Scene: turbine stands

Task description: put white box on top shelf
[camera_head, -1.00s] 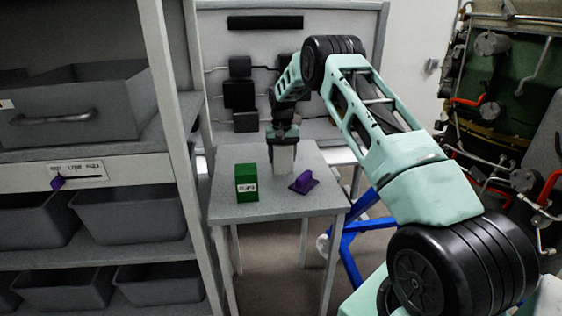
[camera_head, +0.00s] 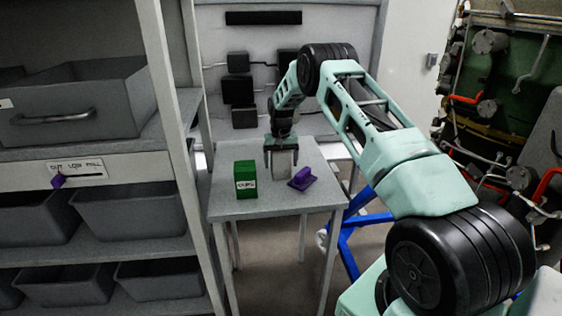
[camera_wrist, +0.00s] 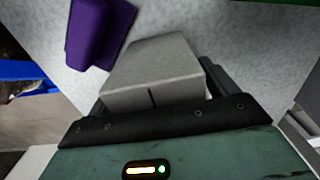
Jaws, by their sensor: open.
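The white box (camera_head: 283,164) stands upright on the small grey table, between a green box and a purple object. In the wrist view the white box (camera_wrist: 154,66) looks light grey and lies right in front of the gripper. My gripper (camera_head: 281,152) points down over the white box, with its open fingers at either side of the box's upper part. Whether the fingers touch the box cannot be told. At the left stands a grey shelf unit (camera_head: 180,200) with several levels; its top is out of view.
The small table (camera_head: 300,203) also holds the green box (camera_head: 246,180) at left and the purple object (camera_head: 302,179) at right, both close to the white box. The shelves hold grey bins (camera_head: 130,213) and a drawer (camera_head: 75,105). A blue frame (camera_head: 350,240) stands right of the table.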

